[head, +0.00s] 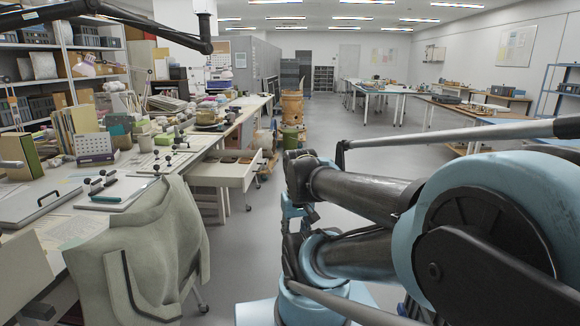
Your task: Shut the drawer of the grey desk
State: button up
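The drawer (251,171) is pulled out from the left row of worktops, sticking right into the aisle. It is pale grey, with its front panel facing the aisle, and some brownish items show inside. The desk it belongs to, with its pale leg (221,206), is partly hidden behind the nearer cluttered table. My arm (360,192), blue and dark grey, fills the right and lower middle of the head view. Its nearest visible part to the drawer is a dark joint just right of it in the picture. I cannot make out any gripper fingers.
A chair with a grey-green cover (150,245) stands at the front left, against the cluttered near table (40,190). A wooden barrel-like object (292,108) and bins stand beyond the drawer. The grey aisle floor (350,130) is open toward the back.

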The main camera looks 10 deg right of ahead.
aim_at(201, 174)
jog(key=z, duration=0.25)
jog(key=i, duration=2.35)
jog(key=u, duration=0.6)
jog(key=k, duration=0.5)
jog(key=z, duration=1.3)
jog(key=i, duration=1.65)
